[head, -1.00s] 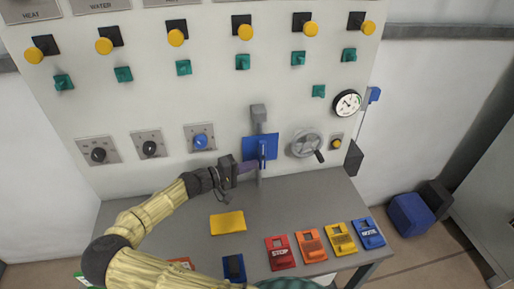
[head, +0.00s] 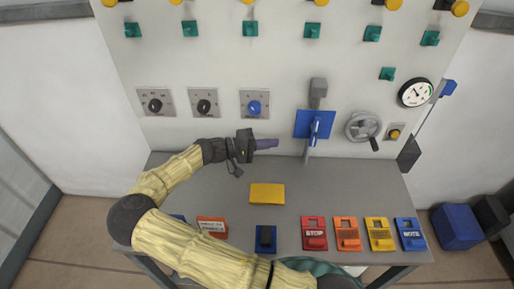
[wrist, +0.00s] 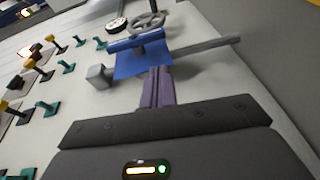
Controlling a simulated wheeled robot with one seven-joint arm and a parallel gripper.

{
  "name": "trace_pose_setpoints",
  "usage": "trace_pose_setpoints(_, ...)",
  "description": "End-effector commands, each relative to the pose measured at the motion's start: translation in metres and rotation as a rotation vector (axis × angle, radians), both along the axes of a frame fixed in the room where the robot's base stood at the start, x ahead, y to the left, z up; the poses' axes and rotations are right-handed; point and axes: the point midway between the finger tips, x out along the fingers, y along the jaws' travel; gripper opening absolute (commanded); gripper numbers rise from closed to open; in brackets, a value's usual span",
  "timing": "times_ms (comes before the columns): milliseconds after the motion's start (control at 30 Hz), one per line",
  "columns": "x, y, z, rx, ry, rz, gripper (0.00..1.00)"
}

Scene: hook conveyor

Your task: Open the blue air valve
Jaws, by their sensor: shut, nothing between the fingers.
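The blue air valve is a blue lever (head: 314,130) in front of a blue plate (head: 302,124) on a grey vertical pipe (head: 318,90) at the panel. The lever lies roughly along the pipe. In the wrist view the lever (wrist: 137,40) shows beyond my fingers, with the plate (wrist: 135,65) behind it. My gripper (head: 276,143) is left of the valve and slightly lower, apart from it. Its purple fingers are shut and empty, and they point right towards the pipe. In the wrist view the fingertips (wrist: 158,72) overlap the plate's edge in the picture.
A grey handwheel (head: 363,127) and a gauge (head: 415,93) are right of the valve. A blue knob (head: 254,107) is to its left. The grey table (head: 220,185) below carries a yellow block (head: 267,194) and several coloured label blocks along its front.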

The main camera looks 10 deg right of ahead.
Motion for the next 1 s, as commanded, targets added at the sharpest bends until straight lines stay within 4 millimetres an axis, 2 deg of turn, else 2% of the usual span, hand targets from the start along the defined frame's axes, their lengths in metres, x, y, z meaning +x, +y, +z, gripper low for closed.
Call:
trace_pose_setpoints(133, 0.000, 0.026, -0.002, 0.001, -0.001, 0.002, 0.00)
trace_pose_setpoints(333, -0.001, 0.041, -0.001, 0.000, 0.001, 0.000, 0.00)
trace_pose_setpoints(833, -0.002, 0.040, 0.000, 0.003, 0.002, -0.004, 0.00)
trace_pose_setpoints(1000, -0.011, 0.018, -0.007, 0.088, 0.037, -0.055, 0.00)
